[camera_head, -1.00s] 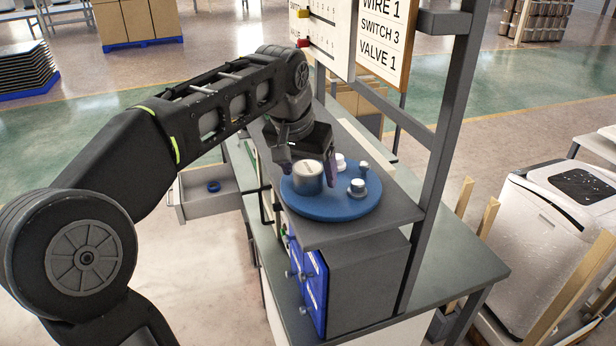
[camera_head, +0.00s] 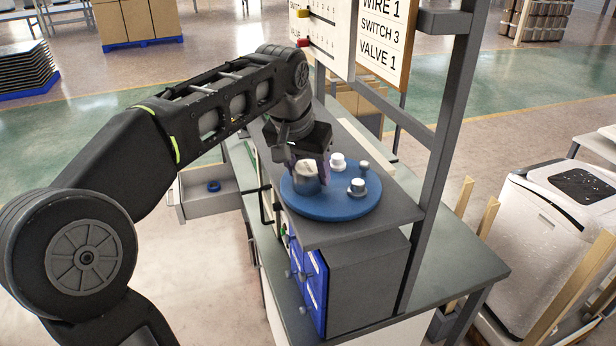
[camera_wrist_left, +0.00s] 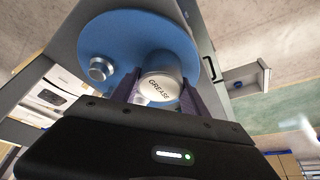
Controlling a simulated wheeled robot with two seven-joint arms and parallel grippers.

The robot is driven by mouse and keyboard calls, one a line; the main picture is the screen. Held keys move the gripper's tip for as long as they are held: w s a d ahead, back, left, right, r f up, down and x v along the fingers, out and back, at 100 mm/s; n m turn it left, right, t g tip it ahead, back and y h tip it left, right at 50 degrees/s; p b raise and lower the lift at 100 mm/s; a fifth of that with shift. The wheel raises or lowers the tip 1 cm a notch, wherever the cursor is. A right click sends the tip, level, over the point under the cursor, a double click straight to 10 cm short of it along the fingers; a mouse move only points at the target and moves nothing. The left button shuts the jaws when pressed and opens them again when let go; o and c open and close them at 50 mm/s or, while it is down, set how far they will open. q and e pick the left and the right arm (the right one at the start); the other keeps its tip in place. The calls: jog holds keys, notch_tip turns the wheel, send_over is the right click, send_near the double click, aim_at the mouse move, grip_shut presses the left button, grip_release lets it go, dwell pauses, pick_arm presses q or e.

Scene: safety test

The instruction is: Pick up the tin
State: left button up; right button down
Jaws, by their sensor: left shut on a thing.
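In the left wrist view the tin (camera_wrist_left: 159,86) shows a pale lid marked "GREASE". My left gripper (camera_head: 307,172) is shut on the tin, with one finger on each side of it. In the left wrist view the two fingers of my left gripper (camera_wrist_left: 158,92) flank the tin. The tin is upright or nearly so; whether it touches the tray is hard to tell. My right gripper is not in view.
Small white-and-metal pieces (camera_head: 357,187) stand on the tray's right side, close to the tin. The tray lies on a grey shelf (camera_head: 390,208) beside a dark upright post (camera_head: 436,160). An open drawer (camera_head: 205,201) holding a blue ring is at left.

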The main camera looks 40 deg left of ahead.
aim_at(311, 163)
pick_arm(q)
jog(key=shift+r, duration=0.2)
jog(key=shift+r, duration=0.55)
notch_tip(311, 163, up, 2)
jog(key=shift+r+b, duration=0.1)
jog(key=shift+b, duration=0.35)
jog(key=s+b, duration=0.1)
jog(key=s, duration=0.1)
jog(key=s+b, duration=0.1)
jog(key=s, duration=0.1)
jog(key=s+d+b, duration=0.1)
jog(key=shift+s+f, duration=0.35)
jog(key=shift+s, duration=0.05)
jog(key=s+p, duration=0.1)
jog(key=s, duration=0.3)
jog(key=s+d, duration=0.1)
jog(key=s, duration=0.3)
jog(key=s+d+p, duration=0.1)
jog(key=s, duration=0.3)
jog(key=shift+d+r+p, duration=0.1)
jog(key=shift+r+p, duration=0.15)
jog(key=shift+p, duration=0.05)
